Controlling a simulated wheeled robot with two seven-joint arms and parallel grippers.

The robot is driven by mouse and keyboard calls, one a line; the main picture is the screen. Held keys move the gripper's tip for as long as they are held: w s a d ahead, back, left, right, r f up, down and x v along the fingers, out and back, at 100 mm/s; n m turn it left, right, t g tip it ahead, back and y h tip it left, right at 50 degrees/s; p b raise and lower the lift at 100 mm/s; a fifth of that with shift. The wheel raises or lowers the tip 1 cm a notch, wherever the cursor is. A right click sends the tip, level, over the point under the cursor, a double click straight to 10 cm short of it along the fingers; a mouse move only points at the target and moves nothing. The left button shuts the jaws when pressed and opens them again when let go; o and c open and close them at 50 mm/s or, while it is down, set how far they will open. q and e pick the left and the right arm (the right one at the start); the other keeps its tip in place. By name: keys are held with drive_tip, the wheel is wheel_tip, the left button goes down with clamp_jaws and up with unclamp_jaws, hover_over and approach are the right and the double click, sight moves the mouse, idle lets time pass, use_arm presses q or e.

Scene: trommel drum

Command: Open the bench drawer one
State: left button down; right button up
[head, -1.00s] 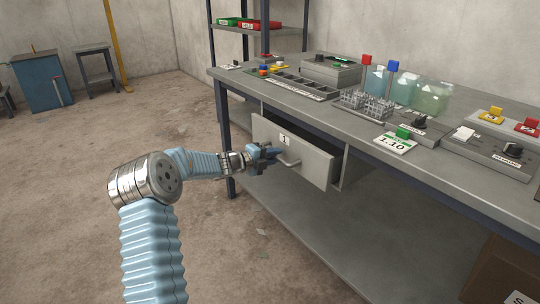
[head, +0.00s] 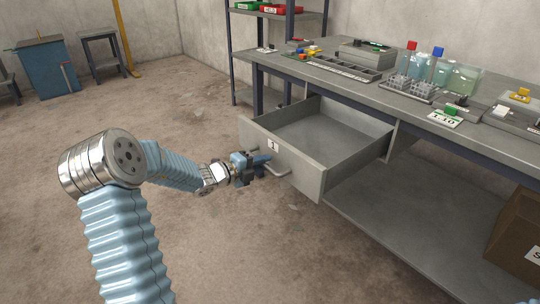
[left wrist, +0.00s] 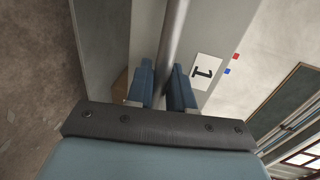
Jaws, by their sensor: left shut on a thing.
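The bench drawer one (head: 300,178) is a grey metal drawer under the bench, pulled far out, with its empty inside showing in the head view. A white label with a 1 (head: 274,146) is on its front. My left gripper (head: 266,164) is at the drawer's front, shut on the bar handle (head: 279,172). In the left wrist view the handle bar (left wrist: 174,45) runs between the two blue fingers (left wrist: 166,85), beside the drawer front (left wrist: 218,35) and its label. My right gripper is not in view.
A shelf unit (head: 233,55) stands behind.

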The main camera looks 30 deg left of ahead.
use_arm(q)
drive_tip(key=shift+v, duration=1)
drive_tip(key=shift+f, duration=0.25)
drive_tip(key=c, duration=1.2)
unclamp_jaws()
drive_tip(key=v, duration=1.3)
drive_tip(key=shift+s+a+r+p, duration=0.1)
drive_tip(key=shift+s+a+p, duration=0.05)
drive_tip(key=shift+s+p, duration=0.2)
